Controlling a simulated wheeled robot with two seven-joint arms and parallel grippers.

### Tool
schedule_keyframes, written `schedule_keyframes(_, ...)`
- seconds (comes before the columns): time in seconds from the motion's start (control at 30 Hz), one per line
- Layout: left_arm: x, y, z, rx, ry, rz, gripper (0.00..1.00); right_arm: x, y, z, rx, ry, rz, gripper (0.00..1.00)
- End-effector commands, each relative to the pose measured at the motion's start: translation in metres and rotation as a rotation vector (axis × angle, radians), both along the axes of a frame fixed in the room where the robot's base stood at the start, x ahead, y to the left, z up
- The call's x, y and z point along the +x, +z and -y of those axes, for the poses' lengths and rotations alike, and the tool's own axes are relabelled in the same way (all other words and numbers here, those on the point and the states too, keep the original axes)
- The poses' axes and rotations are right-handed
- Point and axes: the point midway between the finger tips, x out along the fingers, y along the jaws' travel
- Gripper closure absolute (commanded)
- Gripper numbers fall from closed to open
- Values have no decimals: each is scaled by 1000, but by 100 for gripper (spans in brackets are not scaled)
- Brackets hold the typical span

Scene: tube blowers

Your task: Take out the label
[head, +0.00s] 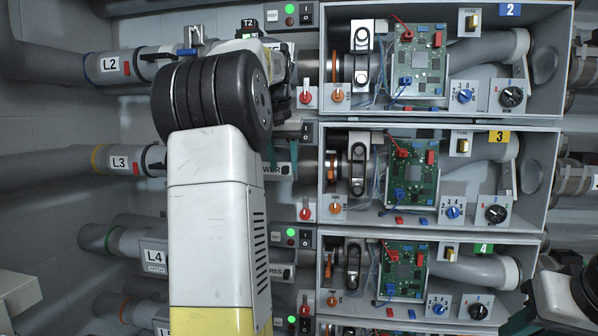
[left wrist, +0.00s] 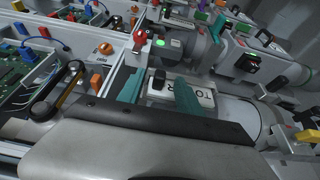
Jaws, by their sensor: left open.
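A white label (left wrist: 206,97) with dark lettering, partly covered, sits on the blower housing in the left wrist view. In the head view, a white label ending in "WER" (head: 274,170) shows on the L3 row, its left part hidden behind my left arm. My left gripper (left wrist: 158,92) is open; one teal finger is left of the label and the other crosses in front of part of it. I cannot tell whether either touches it. In the head view only the teal fingertips (head: 281,154) show beside my wrist. My right gripper is not visible; only part of that arm shows at lower right.
Pipe L3 (head: 118,162) runs in from the left, with L2 (head: 109,64) above and L4 (head: 153,254) below. Open boxes marked 2, 3 (head: 499,138) and 4 hold circuit boards and knobs.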

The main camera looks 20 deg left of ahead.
Motion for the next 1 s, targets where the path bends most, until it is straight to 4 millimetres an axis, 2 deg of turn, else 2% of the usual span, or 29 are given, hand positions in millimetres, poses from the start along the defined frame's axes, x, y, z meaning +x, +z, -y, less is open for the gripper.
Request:
schedule_keyframes(0.1, 3, -9, -1, 0, 0, 0, 58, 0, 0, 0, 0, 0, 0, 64)
schedule_keyframes(0.33, 4, -10, -1, 0, 0, 2, 58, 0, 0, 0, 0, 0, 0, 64)
schedule_keyframes(0.37, 4, -10, -1, 0, 0, 2, 62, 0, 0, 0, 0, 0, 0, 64)
schedule_keyframes(0.5, 4, -9, -1, 0, 0, 2, 90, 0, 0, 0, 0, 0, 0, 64)
schedule_keyframes(0.57, 4, -9, -1, 0, 0, 2, 100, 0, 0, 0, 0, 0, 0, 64)
schedule_keyframes(1.0, 4, -6, -1, 0, 0, 3, 100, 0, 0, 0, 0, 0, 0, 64)
